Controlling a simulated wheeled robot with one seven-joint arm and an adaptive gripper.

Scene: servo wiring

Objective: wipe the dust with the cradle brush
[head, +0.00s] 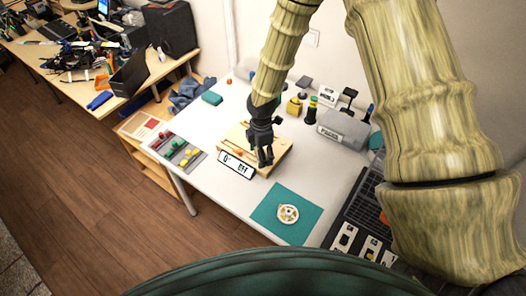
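My gripper (266,158), dark grey, hangs over the front part of a light wooden board (282,155) on the white table. Its fingers are small and dark here, and I cannot tell whether they are open or shut or hold anything. A white display reading "0° OFF" (236,165) stands at the board's front edge. A small orange-red piece (239,153) lies on the board left of the gripper. I cannot pick out the cradle brush or any dust for sure; part of the board is hidden behind my gripper.
A teal mat (266,218) bears a round white-and-yellow part (288,214). A tray with red, green and yellow pieces (178,152) lies left. A grey labelled box (343,127), a yellow block (294,106) and a green-and-black cylinder (311,108) stand behind. Bare table (222,122) lies left of the board.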

